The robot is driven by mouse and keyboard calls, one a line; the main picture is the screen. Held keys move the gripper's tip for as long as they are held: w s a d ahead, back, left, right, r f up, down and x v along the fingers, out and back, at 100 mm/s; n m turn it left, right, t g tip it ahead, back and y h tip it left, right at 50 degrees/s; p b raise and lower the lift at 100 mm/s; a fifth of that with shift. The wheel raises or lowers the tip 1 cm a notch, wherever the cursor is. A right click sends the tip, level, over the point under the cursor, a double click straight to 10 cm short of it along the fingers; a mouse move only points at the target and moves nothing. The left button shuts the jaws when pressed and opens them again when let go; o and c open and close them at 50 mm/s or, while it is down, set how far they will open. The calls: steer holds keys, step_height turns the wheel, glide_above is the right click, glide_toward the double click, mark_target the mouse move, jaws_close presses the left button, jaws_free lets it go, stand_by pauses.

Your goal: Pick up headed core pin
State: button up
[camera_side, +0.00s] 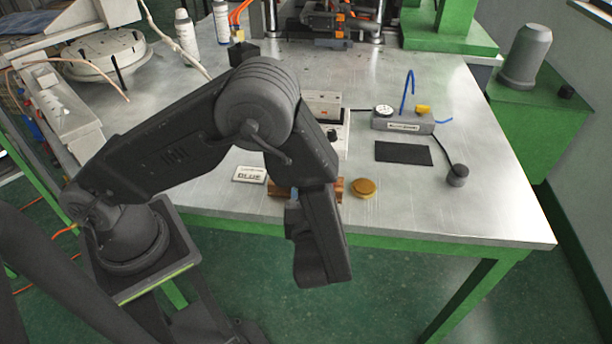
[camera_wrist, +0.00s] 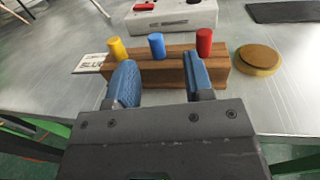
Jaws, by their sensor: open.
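A wooden block (camera_wrist: 226,77) stands near the table's front edge. Three coloured cylinders stand upright in it: yellow (camera_wrist: 117,48) at left, blue (camera_wrist: 157,46) in the middle and red (camera_wrist: 204,42) at right. I cannot tell which one is the headed core pin. My gripper (camera_wrist: 160,80) is open and empty, its two blue-padded fingers spread in front of the block. The blue cylinder appears between the fingers, beyond their tips. In the side view the wooden block (camera_side: 339,187) is mostly hidden behind my arm, and the cylinders do not show.
A round amber disc (camera_side: 363,188) lies right of the block, and a white label card (camera_side: 249,174) lies left. Behind stand a white box (camera_side: 324,104) and a grey device (camera_side: 403,123) with a blue hose. A black mat (camera_side: 403,152) lies at right. The table's front right is clear.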

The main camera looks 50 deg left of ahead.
steer(key=shift+s+x, duration=0.2)
steer(key=shift+x, duration=2.95)
steer(key=shift+a+r, duration=0.15)
jaws_close()
